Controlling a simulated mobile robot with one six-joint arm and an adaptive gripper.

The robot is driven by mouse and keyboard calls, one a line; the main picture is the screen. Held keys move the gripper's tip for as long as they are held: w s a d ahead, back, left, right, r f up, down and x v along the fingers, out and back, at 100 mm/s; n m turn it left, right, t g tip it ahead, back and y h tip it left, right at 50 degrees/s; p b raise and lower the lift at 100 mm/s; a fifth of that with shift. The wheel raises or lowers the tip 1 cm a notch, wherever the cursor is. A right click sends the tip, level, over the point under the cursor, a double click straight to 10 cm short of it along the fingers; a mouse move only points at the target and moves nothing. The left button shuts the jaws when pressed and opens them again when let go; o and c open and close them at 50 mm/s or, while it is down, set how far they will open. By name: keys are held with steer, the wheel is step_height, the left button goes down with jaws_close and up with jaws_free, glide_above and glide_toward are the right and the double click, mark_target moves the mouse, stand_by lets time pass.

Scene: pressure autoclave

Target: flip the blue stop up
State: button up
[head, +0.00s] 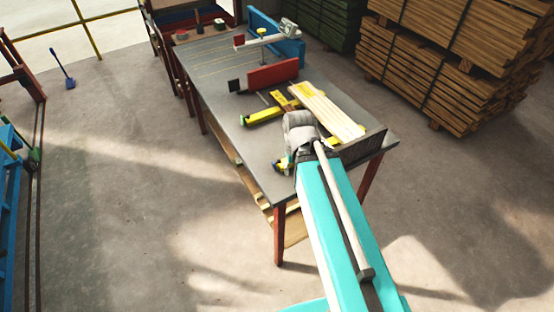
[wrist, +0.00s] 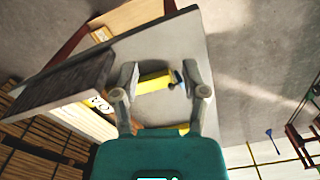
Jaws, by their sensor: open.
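A small piece with blue, yellow and dark parts (head: 279,164) shows on the table beside my wrist in the head view. It may be the blue stop, but it is too small to tell whether it is up or down. My gripper (wrist: 158,80) is open in the wrist view, with one finger on each side. A yellow bar (wrist: 155,82) with a dark end shows between the fingers. I cannot tell whether they touch it. My arm hides most of the gripper in the head view.
The grey table (head: 215,75) carries a yellow tool (head: 262,116), pale boards (head: 328,112), a red block (head: 273,75) and a blue upright panel (head: 291,50) at the far end. Stacked timber (head: 430,65) stands to the right. Open floor (head: 130,180) lies left.

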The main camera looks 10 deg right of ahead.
steer(key=shift+a, duration=0.15)
steer(key=shift+o, duration=0.5)
steer(key=r+m+p, duration=0.1)
steer(key=m, duration=1.3)
glide_above(279, 159)
steer(key=shift+f, duration=0.2)
step_height(279, 159, down, 14)
steer(key=b, duration=1.3)
steer(key=shift+r+b, duration=0.25)
steer(key=shift+b, duration=0.15)
